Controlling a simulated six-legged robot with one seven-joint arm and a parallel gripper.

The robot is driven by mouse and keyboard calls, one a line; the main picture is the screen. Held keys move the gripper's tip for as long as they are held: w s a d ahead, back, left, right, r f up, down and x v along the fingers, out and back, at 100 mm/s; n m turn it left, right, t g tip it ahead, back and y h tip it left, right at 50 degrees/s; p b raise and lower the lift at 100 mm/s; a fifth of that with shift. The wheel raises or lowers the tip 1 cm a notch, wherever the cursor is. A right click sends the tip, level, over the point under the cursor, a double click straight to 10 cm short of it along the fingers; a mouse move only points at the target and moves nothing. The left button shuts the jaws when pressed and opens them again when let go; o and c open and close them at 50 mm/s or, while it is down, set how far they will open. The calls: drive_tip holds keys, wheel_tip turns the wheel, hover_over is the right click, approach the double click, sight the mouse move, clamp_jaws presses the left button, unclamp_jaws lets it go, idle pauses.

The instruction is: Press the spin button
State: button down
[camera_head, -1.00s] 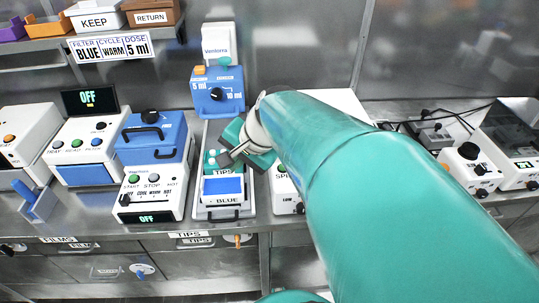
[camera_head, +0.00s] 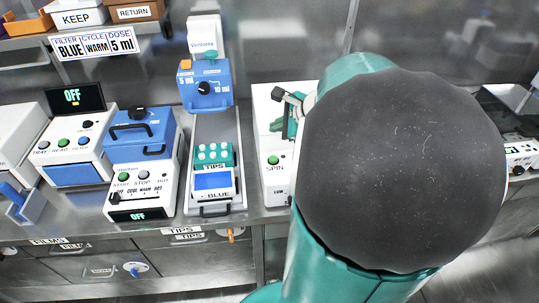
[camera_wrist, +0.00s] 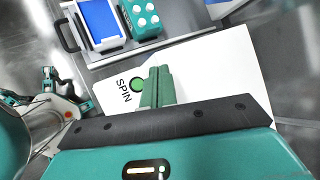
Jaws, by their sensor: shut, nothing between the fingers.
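The green spin button (camera_head: 273,160) sits on the white spin machine (camera_head: 276,186), above the label SPIN, right of the tips station. In the wrist view the green button (camera_wrist: 137,84) shows just left of my gripper's fingertips, with the SPIN label beside it. My gripper (camera_wrist: 157,72) is shut and empty, its fingers over the white panel. In the head view my gripper (camera_head: 284,122) is partly hidden by my own arm, above and a little right of the button. I cannot tell whether the fingertips touch the panel.
Further left are a blue-lidded heating unit (camera_head: 140,150) and a reader with an OFF display (camera_head: 75,97). My arm hides much of the right side of the bench.

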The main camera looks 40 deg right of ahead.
sight(277, 160)
drive_tip(key=shift+f, duration=4.35)
drive_tip(key=shift+f, duration=0.15)
drive_tip(key=shift+f, duration=0.25)
